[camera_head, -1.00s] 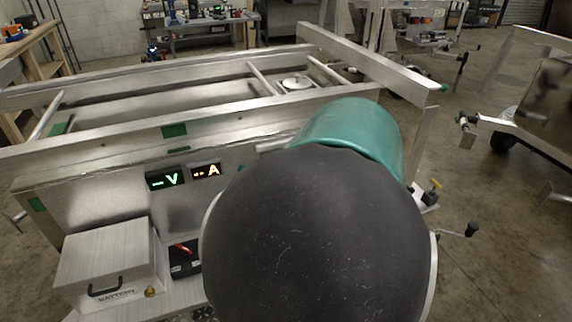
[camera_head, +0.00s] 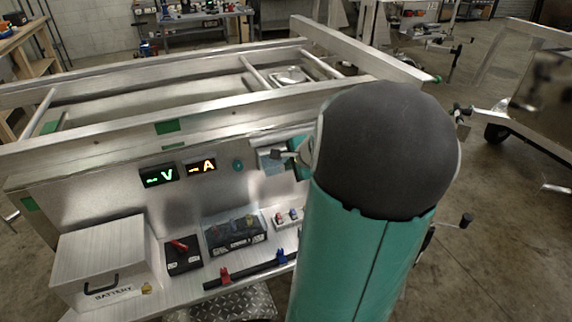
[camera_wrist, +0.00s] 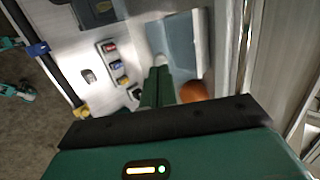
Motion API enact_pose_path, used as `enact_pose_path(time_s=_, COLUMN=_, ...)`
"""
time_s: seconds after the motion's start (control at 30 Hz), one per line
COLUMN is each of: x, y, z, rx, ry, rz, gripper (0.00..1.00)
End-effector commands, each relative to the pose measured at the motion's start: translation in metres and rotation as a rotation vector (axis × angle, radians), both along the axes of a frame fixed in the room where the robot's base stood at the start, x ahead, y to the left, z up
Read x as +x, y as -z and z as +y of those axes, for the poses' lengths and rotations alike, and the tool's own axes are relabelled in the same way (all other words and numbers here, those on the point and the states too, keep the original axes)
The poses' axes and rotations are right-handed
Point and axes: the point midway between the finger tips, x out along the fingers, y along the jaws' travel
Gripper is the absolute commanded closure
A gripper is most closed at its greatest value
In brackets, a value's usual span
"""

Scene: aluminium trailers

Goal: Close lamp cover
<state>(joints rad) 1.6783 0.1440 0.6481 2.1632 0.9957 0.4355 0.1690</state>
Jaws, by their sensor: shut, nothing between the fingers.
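My gripper (camera_wrist: 157,76) shows in the wrist view as two dark green fingers pressed together, with nothing between them. A blue-grey, box-like piece with a pale raised edge, which looks like the lamp cover (camera_wrist: 184,42), lies just beyond and to the right of the fingertips. Whether they touch it I cannot tell. A rounded orange part, perhaps the lamp (camera_wrist: 192,92), sits right of the fingers, partly hidden by my gripper. In the head view the blue-grey piece (camera_head: 270,158) is on the trailer's front panel, partly hidden behind my arm.
A battery box (camera_head: 105,262), a black-and-red unit (camera_head: 182,257) and a dark battery (camera_head: 235,232) stand on the shelf left of my arm. A bar with red and blue clamps (camera_head: 250,270) lies in front. Small coloured switches (camera_wrist: 116,62) are left of the fingers.

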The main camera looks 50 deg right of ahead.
Motion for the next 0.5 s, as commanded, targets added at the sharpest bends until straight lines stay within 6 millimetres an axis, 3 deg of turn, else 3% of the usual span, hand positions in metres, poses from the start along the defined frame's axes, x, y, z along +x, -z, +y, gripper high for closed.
enact_pose_path(time_s=0.2, x=0.0103, y=0.0101, z=-0.0040, rx=0.000, ry=-0.001, rz=0.000, gripper=1.00)
enact_pose_path(time_s=0.5, x=0.0106, y=0.0104, z=-0.0041, rx=-0.001, ry=-0.001, rz=0.001, gripper=1.00)
